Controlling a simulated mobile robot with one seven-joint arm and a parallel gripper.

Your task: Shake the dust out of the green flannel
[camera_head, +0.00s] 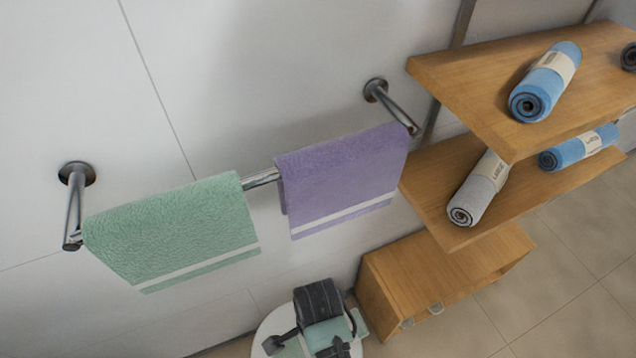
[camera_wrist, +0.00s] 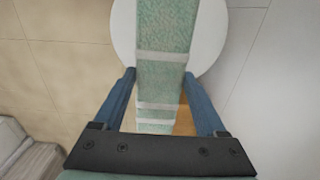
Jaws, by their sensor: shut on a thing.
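The green flannel (camera_wrist: 166,32) shows in the wrist view as a long strip of pale green terry cloth with white bands. It runs between the two blue fingers of my gripper (camera_wrist: 159,76), which is shut on it. The fingertips sit at its side edges. In the head view, my dark and mint arm parts are low in the middle, and I cannot make out the fingers or the held cloth clearly. A wider green towel (camera_head: 172,232) with one white stripe hangs over the wall rail at the left.
A purple towel (camera_head: 340,178) hangs on the same rail (camera_head: 260,179). Wooden shelves (camera_head: 470,85) at the right hold rolled blue (camera_head: 546,80) and grey (camera_head: 478,190) towels. A low wooden box (camera_head: 400,270) stands beside my arm. Open tiled floor (camera_head: 570,270) lies at the lower right.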

